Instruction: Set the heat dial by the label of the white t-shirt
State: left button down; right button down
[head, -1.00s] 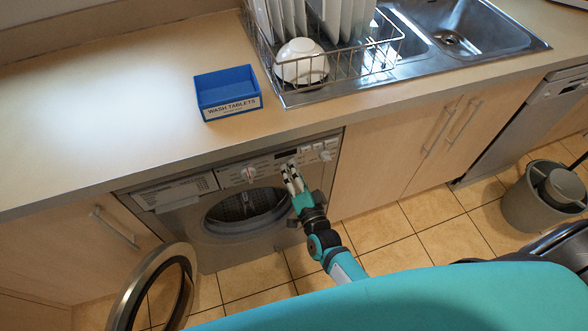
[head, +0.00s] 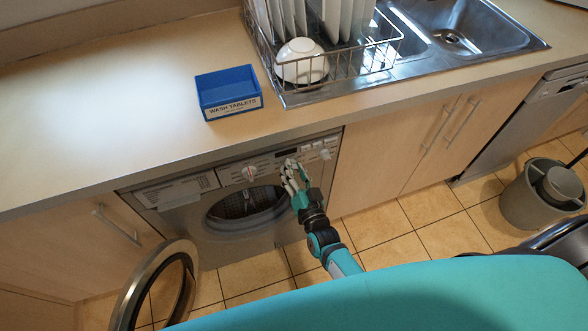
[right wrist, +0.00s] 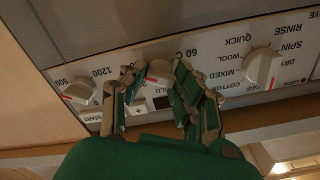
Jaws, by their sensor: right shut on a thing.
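The washing machine (head: 240,226) stands under the counter with its round door (head: 152,290) swung open to the left. My right gripper (head: 290,167) is at the machine's control panel. In the right wrist view, which shows the panel upside down, it is shut on the middle dial (right wrist: 160,70), which has "60 C" printed beside it. The programme dial (right wrist: 262,67) is on the right and the speed dial (right wrist: 79,91) on the left. No white t-shirt or its label shows. My left gripper is not in view.
A blue wash tablets box (head: 228,93) sits on the counter (head: 110,110). A dish rack (head: 330,80) with plates and a white bowl (head: 301,62) stands beside the sink (head: 455,40). A grey bin (head: 540,200) stands on the tiled floor at the right.

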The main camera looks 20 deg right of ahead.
jog(key=shift+s+f, duration=0.1)
jog(key=c, duration=1)
grip_release()
jog(key=s, duration=1.2)
jog(key=shift+d, duration=0.15)
jog(key=s+f+n+g+y, duration=0.15)
jog(key=s+f+g, duration=0.25)
jog(key=f, duration=0.7)
jog(key=s+f+n+g, duration=0.3)
jog(key=s+f+g, duration=0.15)
jog(key=f, duration=0.55)
jog(key=s+d+f+n+g+h, duration=0.1)
jog(key=s+d+f+g, duration=0.3)
jog(key=s+f, duration=0.3)
jog(key=s+d+f+n+g+h, duration=0.1)
jog(key=s+d+f+g, duration=0.3)
jog(key=s, duration=1.2)
notch_tip(320, 180, down, 4)
jog(key=shift+d+r+n, duration=0.15)
jog(key=shift+d+n, duration=0.05)
jog(key=shift+n, duration=0.55)
